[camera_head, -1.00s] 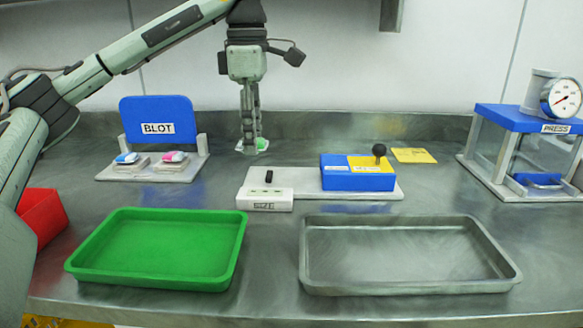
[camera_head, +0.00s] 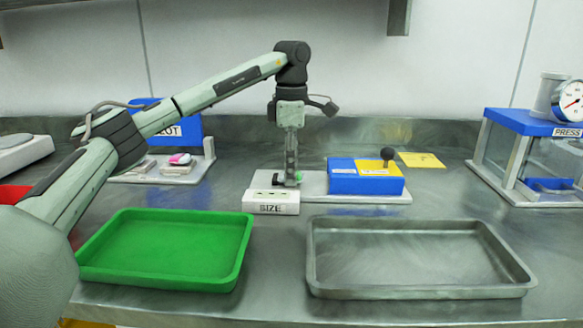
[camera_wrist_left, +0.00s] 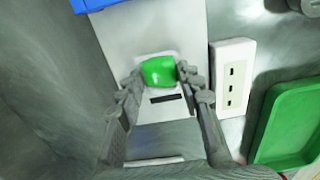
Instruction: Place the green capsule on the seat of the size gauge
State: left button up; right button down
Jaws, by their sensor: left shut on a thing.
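The size gauge has a pale base plate (camera_head: 315,190), a white front block (camera_head: 270,203) labelled SIZE and a blue block (camera_head: 365,182) with a yellow top and black knob. My left gripper (camera_head: 291,180) points down over the plate's left part, behind the front block. The green capsule (camera_wrist_left: 158,71) sits between its fingertips in the left wrist view; only a bit of green shows in the head view (camera_head: 298,176). Beneath it is a small pale seat block (camera_wrist_left: 166,98) with a dark slot. I cannot tell whether the capsule touches it. My right gripper is out of view.
A green tray (camera_head: 165,284) and an empty metal tray (camera_head: 420,292) lie in front. The blot stand (camera_head: 208,165), partly behind my arm, is at left and the press (camera_head: 530,125) at right. A yellow note (camera_head: 422,160) lies behind the gauge.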

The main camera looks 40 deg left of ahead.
pick_arm(q)
jog(key=shift+r, duration=0.1)
jog(key=o, duration=0.9)
jog(key=shift+c, duration=0.2)
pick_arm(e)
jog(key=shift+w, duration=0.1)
pick_arm(q)
notch_tip(320, 180, up, 7)
jog(key=shift+d+f, duration=0.1)
notch_tip(320, 180, up, 5)
jog(key=shift+r+p, duration=0.1)
jog(key=shift+p, duration=0.8)
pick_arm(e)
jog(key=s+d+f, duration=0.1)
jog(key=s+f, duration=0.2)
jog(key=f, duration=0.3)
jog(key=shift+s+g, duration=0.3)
